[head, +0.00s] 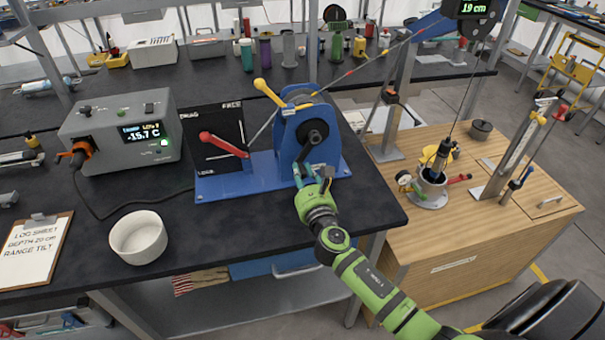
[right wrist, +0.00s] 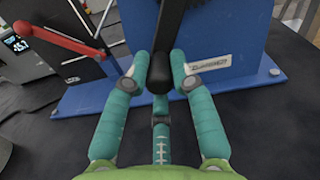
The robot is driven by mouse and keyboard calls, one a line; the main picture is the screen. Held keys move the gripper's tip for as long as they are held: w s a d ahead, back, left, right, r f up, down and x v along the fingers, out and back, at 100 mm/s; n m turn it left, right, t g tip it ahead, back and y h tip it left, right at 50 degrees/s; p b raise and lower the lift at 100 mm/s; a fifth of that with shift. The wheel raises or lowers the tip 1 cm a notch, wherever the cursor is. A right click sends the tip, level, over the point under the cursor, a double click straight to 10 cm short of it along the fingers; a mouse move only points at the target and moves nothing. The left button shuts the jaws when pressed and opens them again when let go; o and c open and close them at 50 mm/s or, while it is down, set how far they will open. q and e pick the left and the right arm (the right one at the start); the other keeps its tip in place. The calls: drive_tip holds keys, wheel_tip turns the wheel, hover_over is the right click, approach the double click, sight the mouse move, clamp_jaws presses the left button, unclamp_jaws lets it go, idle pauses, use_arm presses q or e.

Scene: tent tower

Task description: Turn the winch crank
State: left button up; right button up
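The blue winch (head: 289,146) stands on the dark bench, with a black crank (head: 313,133) on its near side. My right gripper (head: 314,177), green with teal fingers, is at the lower end of the crank. In the right wrist view the black crank handle (right wrist: 159,79) sits between the teal fingertips, which close in on both its sides. The fingers partly hide the handle in the head view. My left gripper is not in view.
A red lever (head: 222,144) stands by a dark plate marked DRAG, FREE and LOCK. Left are a display box (head: 120,128) reading -15.7 C, a white bowl (head: 138,238) and a clipboard (head: 34,252). A wooden cabinet (head: 450,245) with a hanging probe (head: 441,156) stands right.

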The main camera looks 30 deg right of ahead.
drive_tip(key=shift+w+a+r+m+p, duration=0.2)
drive_tip(key=shift+a+r+m, duration=0.45)
drive_tip(key=shift+m, duration=0.55)
drive_tip(key=shift+w+a+r+m+p, duration=0.15)
drive_tip(key=shift+a+r+m, duration=0.45)
drive_tip(key=shift+m, duration=0.6)
clamp_jaws()
drive_tip(key=shift+a+f, duration=0.1)
drive_tip(key=o, duration=0.9)
unclamp_jaws()
drive_tip(key=v, duration=1.2)
